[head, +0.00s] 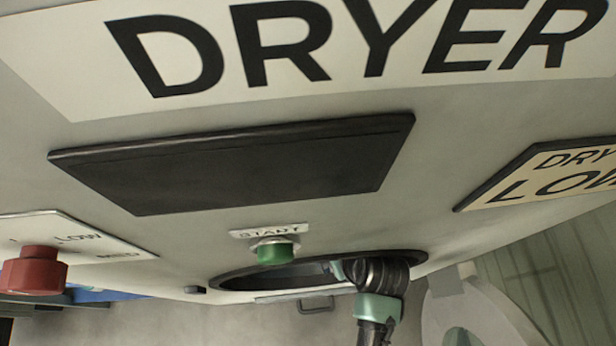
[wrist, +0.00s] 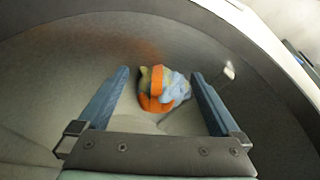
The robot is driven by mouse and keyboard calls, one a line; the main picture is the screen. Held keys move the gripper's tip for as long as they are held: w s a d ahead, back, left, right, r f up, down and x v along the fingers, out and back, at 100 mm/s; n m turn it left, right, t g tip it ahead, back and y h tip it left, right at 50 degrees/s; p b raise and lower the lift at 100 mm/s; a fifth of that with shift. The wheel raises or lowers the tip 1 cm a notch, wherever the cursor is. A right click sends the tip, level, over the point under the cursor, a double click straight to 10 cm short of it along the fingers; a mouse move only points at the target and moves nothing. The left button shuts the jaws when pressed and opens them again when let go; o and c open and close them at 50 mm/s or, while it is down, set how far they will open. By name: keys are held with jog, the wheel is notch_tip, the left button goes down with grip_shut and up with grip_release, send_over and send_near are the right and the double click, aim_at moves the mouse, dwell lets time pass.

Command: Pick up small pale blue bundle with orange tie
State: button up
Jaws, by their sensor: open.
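The small pale blue bundle (wrist: 178,86) with its orange tie (wrist: 157,82) lies on the grey inner surface of a rounded cavity in the wrist view. Part of it looks yellowish. My gripper (wrist: 160,78) is open, with one blue finger to the left of the bundle and one to the right. The bundle shows between the fingers; whether it is within their reach in depth, I cannot tell. In the head view my arm reaches into the dryer's round opening (head: 240,284), and my gripper and the bundle are hidden there.
The dryer front carries a dark panel (head: 240,160), a green start button (head: 275,252) and a red knob (head: 35,270). The opening's dark rim is close around my arm. In the wrist view, the curved drum wall (wrist: 60,70) surrounds the bundle, and a pale edge (wrist: 265,40) runs at upper right.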

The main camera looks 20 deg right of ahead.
jog(key=w, duration=1.1)
jog(key=shift+w+a+f+b, duration=0.1)
jog(key=shift+w+a+b, duration=0.25)
jog(key=shift+w, duration=0.05)
jog(key=shift+w+f, duration=0.1)
jog(key=shift+f, duration=0.35)
grip_shut()
